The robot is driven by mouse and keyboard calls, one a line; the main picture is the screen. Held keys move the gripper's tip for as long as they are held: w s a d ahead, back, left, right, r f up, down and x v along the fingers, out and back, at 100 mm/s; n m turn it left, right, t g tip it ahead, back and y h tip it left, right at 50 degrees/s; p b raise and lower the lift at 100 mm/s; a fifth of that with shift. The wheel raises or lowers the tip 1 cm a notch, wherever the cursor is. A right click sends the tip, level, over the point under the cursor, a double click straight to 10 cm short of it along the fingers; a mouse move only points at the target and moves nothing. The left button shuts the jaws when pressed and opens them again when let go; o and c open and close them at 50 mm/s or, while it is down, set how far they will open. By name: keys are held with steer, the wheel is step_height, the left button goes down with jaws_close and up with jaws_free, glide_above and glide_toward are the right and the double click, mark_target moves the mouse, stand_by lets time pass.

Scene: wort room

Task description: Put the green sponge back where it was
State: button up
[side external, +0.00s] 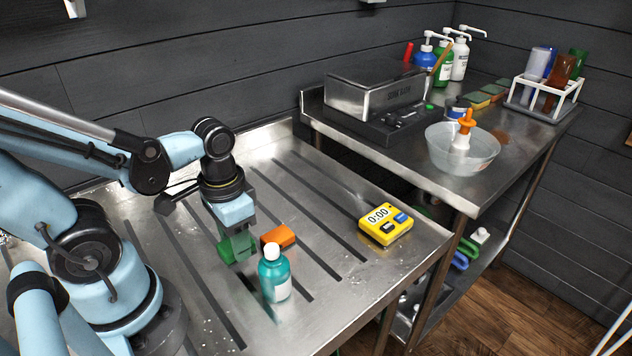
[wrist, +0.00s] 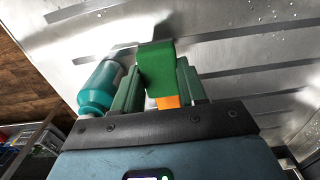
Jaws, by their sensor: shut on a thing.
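My gripper (side external: 236,236) points down over the grooved steel drainboard (side external: 340,215). It is shut on the green sponge (side external: 238,248). In the wrist view the green sponge (wrist: 156,68) sits between the two grey-green fingers and sticks out past their tips. I cannot tell whether the sponge touches the drainboard. An orange block (side external: 278,237) lies just right of the sponge; a bit of orange (wrist: 168,102) shows behind the sponge in the wrist view. A teal bottle with a white cap (side external: 274,276) stands upright close by, in front; it also shows in the wrist view (wrist: 100,88).
A yellow timer (side external: 386,224) lies near the drainboard's right edge. On the higher bench behind are a steel appliance (side external: 380,92), a clear bowl (side external: 462,150), pump bottles (side external: 443,62), several flat pads (side external: 477,101) and a white rack (side external: 543,98).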

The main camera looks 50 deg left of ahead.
steer(key=shift+f, duration=1.7)
steer(key=shift+f, duration=0.1)
steer(key=o, duration=1)
steer(key=shift+r, duration=6.05)
steer(key=w+t, duration=0.2)
steer(key=w, duration=0.1)
steer(key=w+t, duration=0.2)
steer(key=w, duration=0.1)
steer(key=w+d+t, duration=0.1)
steer(key=w+t, duration=0.2)
steer(key=shift+w+r, duration=0.25)
steer(key=shift+r, duration=0.1)
